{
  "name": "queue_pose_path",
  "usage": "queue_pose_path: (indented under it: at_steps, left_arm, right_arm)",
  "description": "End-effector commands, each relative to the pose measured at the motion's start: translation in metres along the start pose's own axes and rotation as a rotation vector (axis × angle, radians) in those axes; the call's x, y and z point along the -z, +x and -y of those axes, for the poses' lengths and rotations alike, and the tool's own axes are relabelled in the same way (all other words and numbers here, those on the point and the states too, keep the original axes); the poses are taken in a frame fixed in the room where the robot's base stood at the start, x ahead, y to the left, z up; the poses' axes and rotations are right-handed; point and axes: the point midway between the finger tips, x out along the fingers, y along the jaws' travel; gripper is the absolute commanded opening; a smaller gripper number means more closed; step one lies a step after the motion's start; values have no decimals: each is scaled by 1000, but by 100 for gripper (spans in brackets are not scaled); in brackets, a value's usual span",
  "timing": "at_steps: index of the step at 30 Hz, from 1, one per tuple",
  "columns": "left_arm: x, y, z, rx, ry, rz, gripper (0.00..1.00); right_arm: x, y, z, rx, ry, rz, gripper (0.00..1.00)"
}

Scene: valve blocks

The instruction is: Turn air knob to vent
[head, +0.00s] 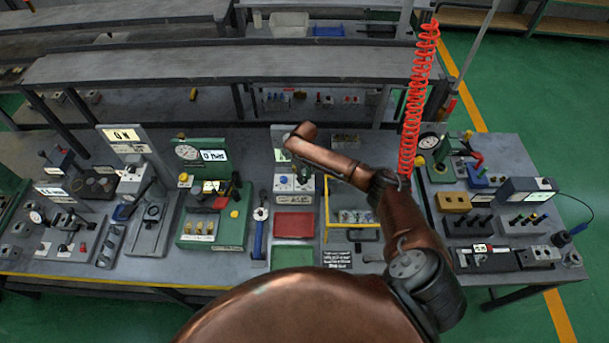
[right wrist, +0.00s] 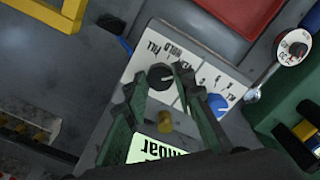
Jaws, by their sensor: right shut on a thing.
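The valve block with a white panel (head: 293,187) stands mid-bench in the head view, partly behind my right arm. In the right wrist view its panel (right wrist: 196,62) carries upside-down labels, with FILL and HOLD readable; a VENT mark is not readable. A round black knob (right wrist: 160,76) sits by those labels. My right gripper (right wrist: 157,84) has its fingers on either side of this black knob, shut on it. A blue knob (right wrist: 218,103) is on the panel's right half, and a brass knob (right wrist: 165,122) shows between the fingers, lower. My left gripper is not in view.
A red tray (head: 293,222) and a green tray (head: 292,256) lie in front of the block. A yellow frame (head: 326,205) stands to its right. A blue-handled tool (head: 259,232) and a green gauge station (head: 213,222) are to its left.

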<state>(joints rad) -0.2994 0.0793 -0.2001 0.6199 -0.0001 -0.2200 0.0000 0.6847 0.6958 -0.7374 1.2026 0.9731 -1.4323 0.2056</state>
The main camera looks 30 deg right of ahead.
Motion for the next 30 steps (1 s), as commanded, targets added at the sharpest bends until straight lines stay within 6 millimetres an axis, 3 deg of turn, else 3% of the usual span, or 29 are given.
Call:
queue_pose_path:
  at_steps: [13,14,15,21,30]
  left_arm:
    - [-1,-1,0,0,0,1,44]
    - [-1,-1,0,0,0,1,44]
    - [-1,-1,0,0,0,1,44]
    - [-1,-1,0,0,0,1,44]
    - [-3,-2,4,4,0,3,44]
  right_arm:
    - [1,0,1,2,11,-3,0]
    - [1,0,1,2,11,-3,26]
    - [1,0,0,2,11,-3,29]
    - [0,0,0,1,11,-2,41]
    - [0,-2,0,1,11,-2,41]
